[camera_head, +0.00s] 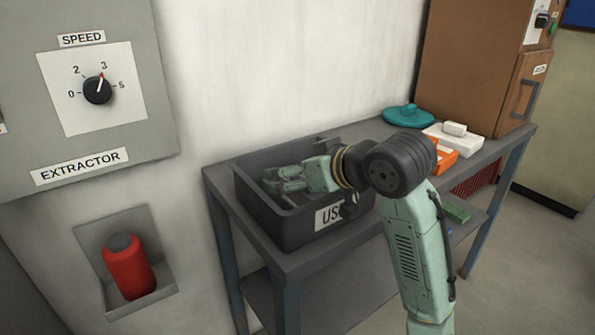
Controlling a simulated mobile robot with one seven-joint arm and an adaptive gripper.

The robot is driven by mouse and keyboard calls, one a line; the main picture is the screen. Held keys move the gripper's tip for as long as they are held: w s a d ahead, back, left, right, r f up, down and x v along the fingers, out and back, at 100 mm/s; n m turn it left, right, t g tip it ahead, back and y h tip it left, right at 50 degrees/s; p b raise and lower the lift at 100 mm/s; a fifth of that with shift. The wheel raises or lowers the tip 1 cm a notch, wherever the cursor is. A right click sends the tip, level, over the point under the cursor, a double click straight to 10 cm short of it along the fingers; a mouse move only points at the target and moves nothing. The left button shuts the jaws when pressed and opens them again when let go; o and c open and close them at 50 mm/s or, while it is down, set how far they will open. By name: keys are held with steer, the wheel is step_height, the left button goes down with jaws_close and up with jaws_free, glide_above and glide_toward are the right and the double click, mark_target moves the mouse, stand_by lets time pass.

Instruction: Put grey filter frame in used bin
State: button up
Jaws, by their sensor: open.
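The used bin (273,222) is a dark grey open box with a white label reading "US", the rest of it hidden by my arm. It stands at the left end of a grey table. My pale green gripper (270,181) is open, at the bin's opening and pointing left. I cannot tell how deep it reaches. I cannot make out the grey filter frame for sure. The bin's floor and right part are hidden by its walls and my arm.
The table (490,146) also bears a teal round object (408,115), a white box (453,141) and an orange object (444,160) at right. A brown cabinet (465,60) stands behind. The extractor panel (80,90) and a red cylinder (129,268) are at left.

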steer(key=shift+r, duration=0.5)
steer(key=shift+s+d+r, duration=0.15)
steer(key=shift+d+r, duration=0.05)
steer(key=shift+r, duration=0.1)
steer(key=v, duration=1.1)
steer(key=shift+s, duration=0.2)
steer(key=shift+d, duration=0.2)
